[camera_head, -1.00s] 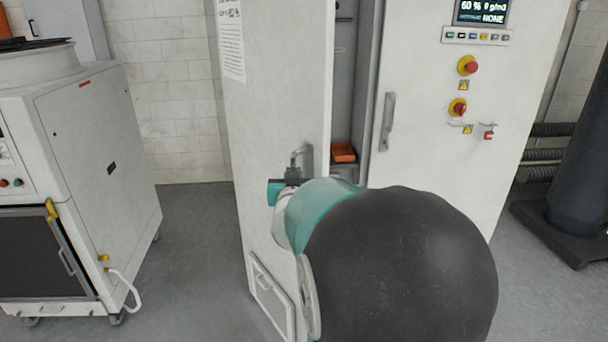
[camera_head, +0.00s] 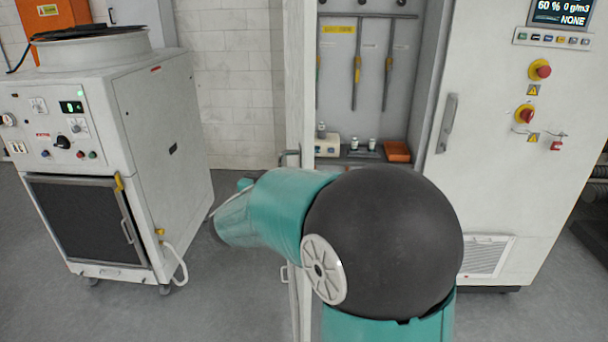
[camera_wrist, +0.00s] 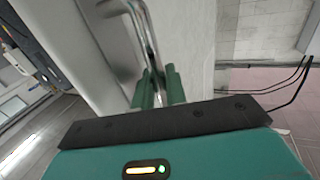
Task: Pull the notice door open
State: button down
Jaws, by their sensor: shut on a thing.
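The notice door (camera_head: 299,80) is the white left door of the tall cabinet. In the head view it stands swung out wide and shows nearly edge-on; its notice is not visible. The white door surface (camera_wrist: 105,65) lies just beyond the fingers. In the head view my arm hides the gripper.
The open cabinet shows hanging probes, small bottles and an orange tray (camera_head: 397,151). The right door (camera_head: 490,130), with red buttons and a display, is closed. A white wheeled machine (camera_head: 160,150) stands left of the notice door, with bare floor (camera_head: 225,270) between.

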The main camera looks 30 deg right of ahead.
jog(key=w+a+m+g+h, duration=0.1)
jog(key=w+a+g, duration=0.1)
jog(key=w+a, duration=0.2)
jog(key=shift+w+a+m, duration=0.15)
jog(key=shift+a+m, duration=0.15)
jog(key=shift+a, duration=0.8)
jog(key=c, duration=1.5)
grip_release()
jog(key=v, duration=1.3)
jog(key=shift+a, duration=0.4)
